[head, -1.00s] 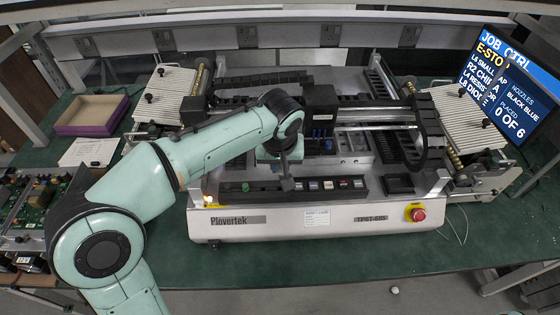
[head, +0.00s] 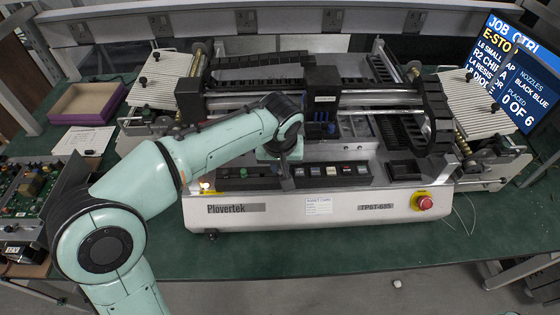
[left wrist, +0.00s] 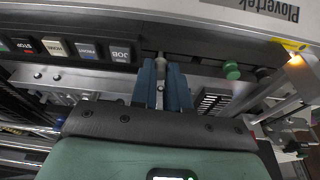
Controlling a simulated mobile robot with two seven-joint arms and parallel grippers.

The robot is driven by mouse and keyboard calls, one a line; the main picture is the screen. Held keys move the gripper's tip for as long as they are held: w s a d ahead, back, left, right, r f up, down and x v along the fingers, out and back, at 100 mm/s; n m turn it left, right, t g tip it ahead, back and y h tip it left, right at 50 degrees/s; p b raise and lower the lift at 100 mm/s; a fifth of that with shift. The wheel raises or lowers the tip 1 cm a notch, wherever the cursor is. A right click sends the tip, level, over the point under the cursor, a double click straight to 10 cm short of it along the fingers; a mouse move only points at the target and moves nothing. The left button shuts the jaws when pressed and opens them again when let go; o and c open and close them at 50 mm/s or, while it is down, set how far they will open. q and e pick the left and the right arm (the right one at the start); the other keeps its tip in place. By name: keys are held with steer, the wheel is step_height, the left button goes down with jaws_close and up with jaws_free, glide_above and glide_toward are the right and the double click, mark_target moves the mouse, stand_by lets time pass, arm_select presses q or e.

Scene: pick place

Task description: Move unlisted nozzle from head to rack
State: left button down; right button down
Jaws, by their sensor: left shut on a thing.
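My left gripper (head: 287,178) hangs just above the dark front strip of the Plovertek machine, between a green-capped nozzle (head: 243,172) and the row of push buttons. The placement head (head: 325,108) is a black block on the gantry, with blue nozzles (head: 318,130) beneath. My right gripper is not in view.
A red stop button (head: 425,202) is at the machine's front right. A screen (head: 515,75) lists black and blue nozzles. A purple tray (head: 88,103) and a circuit board (head: 22,190) lie left. The green bench (head: 300,243) is clear in front.

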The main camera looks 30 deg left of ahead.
arm_select(q)
steer(key=shift+f, duration=0.35)
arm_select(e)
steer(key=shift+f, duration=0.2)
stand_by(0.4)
arm_select(q)
steer(key=c, duration=1)
jaws_free()
steer(key=c, duration=0.4)
steer(key=shift+r, duration=0.1)
